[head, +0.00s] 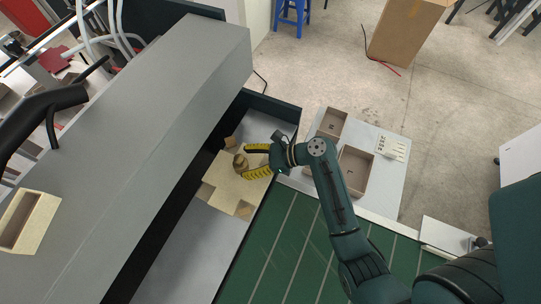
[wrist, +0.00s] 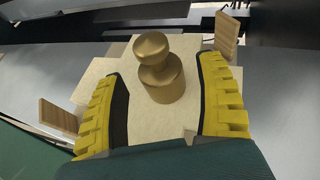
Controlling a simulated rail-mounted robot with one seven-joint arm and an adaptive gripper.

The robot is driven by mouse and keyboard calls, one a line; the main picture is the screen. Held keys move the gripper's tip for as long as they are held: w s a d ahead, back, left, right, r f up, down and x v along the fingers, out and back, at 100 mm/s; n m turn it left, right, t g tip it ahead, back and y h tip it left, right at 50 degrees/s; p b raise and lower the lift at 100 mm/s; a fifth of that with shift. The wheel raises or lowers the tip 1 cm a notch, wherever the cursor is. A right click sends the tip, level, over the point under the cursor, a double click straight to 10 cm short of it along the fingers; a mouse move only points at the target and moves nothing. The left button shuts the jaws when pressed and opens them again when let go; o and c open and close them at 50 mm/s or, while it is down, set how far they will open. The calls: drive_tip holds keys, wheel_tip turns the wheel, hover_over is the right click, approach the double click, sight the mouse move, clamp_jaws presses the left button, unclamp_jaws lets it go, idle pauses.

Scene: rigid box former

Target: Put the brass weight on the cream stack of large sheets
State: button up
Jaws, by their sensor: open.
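The brass weight (wrist: 164,82) is a knobbed cylinder standing upright on the cream stack of large sheets (wrist: 112,66) in the wrist view. In the head view the weight (head: 240,163) stands near the upper part of the cream stack (head: 222,190), which lies in the grey bay of the machine. My gripper (head: 258,161) is open, with yellow fingers reaching over the stack from the right. In the wrist view my gripper (wrist: 165,112) has one finger on each side of the weight, with visible gaps between them and it.
Small wooden blocks (head: 230,142) stand at the stack's edges. The long grey machine housing (head: 150,130) is close on the left. A green slatted conveyor (head: 300,245) is below right. Open brown boxes (head: 355,172) stand on a pale table to the right.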

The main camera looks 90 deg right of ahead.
drive_tip(key=d+p+v, duration=0.1)
drive_tip(key=v, duration=0.8)
drive_tip(key=shift+s+a, duration=0.2)
drive_tip(key=shift+a, duration=0.3)
